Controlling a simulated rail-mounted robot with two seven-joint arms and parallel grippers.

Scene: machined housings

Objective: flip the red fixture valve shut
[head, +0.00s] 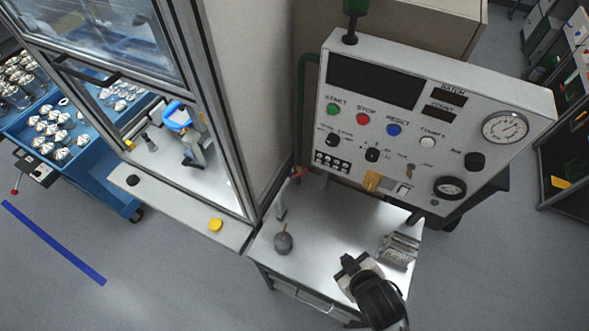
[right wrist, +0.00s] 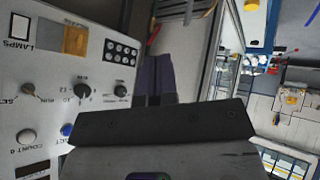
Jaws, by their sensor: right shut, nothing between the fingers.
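The red valve handle (head: 299,173) is a small red lever in the head view. It slants up to the right on a pipe at the back left of the small metal table, below the control panel's left corner. My right gripper (head: 349,268) is over the table's front right, well apart from the valve. Its fingers (right wrist: 158,78) are together and empty in the right wrist view, beside the panel face. A thin reddish strip (right wrist: 153,36) shows beyond the fingertips there; I cannot tell whether it is the valve. My left gripper is not in view.
The control panel (head: 420,157) with buttons and gauges overhangs the table (head: 325,238) at the back. A grey knobbed object (head: 283,243) and a ribbed metal block (head: 400,250) stand on the table. A glazed machine enclosure (head: 222,120) is at left. The table's middle is clear.

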